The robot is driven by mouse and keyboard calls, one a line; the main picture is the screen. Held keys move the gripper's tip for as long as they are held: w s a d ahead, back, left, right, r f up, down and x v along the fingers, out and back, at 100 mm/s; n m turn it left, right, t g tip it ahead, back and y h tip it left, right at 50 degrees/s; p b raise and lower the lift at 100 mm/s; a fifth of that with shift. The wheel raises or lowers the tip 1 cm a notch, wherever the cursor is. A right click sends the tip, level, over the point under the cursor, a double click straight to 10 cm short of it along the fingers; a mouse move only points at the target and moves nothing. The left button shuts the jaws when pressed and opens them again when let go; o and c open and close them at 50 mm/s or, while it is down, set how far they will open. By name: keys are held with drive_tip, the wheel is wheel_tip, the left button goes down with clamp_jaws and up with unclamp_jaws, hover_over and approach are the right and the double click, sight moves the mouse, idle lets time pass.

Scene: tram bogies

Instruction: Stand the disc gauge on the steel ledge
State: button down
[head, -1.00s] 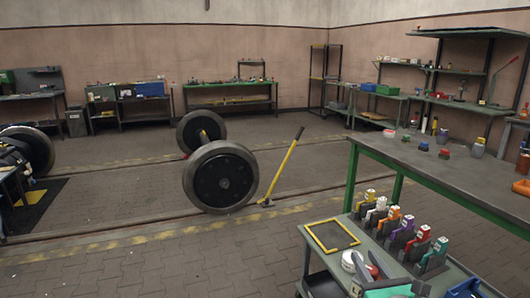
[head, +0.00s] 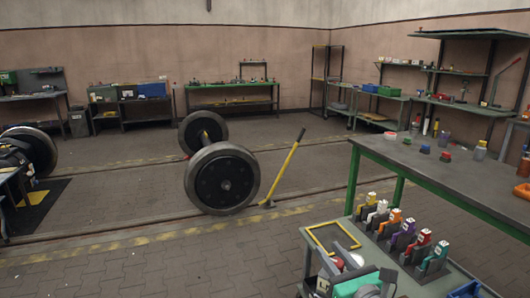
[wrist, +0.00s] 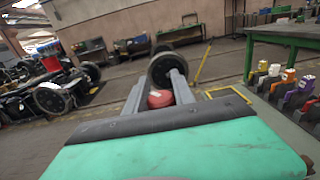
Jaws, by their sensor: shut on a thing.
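My gripper (wrist: 157,88) is shut on a red rounded thing (wrist: 160,98), seen between its two grey fingers in the wrist view. It may be the disc gauge; its full shape is hidden by the fingers and the teal gripper body. In the head view my gripper (head: 342,266) is at the bottom, over the near left end of the green trolley, with red and white showing at it. I cannot tell which surface is the steel ledge.
A yellow-framed dark square (head: 331,237) lies on the trolley beyond my gripper. Several coloured tools (head: 404,235) stand in dark holders to its right. A long green-edged bench (head: 450,172) carries small objects behind. A wheelset (head: 222,180) stands on the floor.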

drive_tip(key=w+r+p, duration=0.1)
drive_tip(key=p, duration=0.5)
drive_tip(key=w+r+p, duration=0.1)
drive_tip(key=p, duration=0.6)
drive_tip(key=shift+w+r, duration=0.2)
drive_tip(key=shift+r, duration=0.15)
drive_tip(key=shift+f, duration=0.1)
